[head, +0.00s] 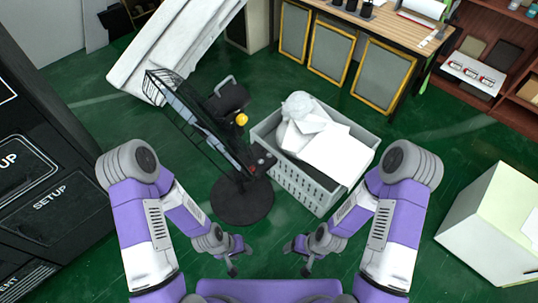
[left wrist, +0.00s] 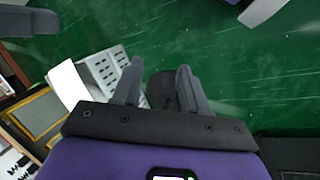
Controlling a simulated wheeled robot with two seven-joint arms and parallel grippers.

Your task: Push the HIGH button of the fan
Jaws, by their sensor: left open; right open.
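The black fan (head: 190,115) stands on a round black base (head: 243,202) on the green floor, its wire grille edge-on and tilted. A small panel (head: 262,165) with a reddish spot sits low on its post; individual buttons and the HIGH label are too small to make out. My left gripper (head: 240,262) is open and empty, in front of the fan base and apart from it. Its two grey fingers (left wrist: 157,88) show spread in the left wrist view, with a dark round shape between them in the picture. My right gripper (head: 297,259) is open and empty, to the right.
A grey crate (head: 300,190) with white crumpled things stands right beside the fan. A white slab (head: 165,45) leans behind it. Black SETUP cabinets (head: 40,190) are at left, a pale box (head: 495,225) at right. Green floor is free around the base's left.

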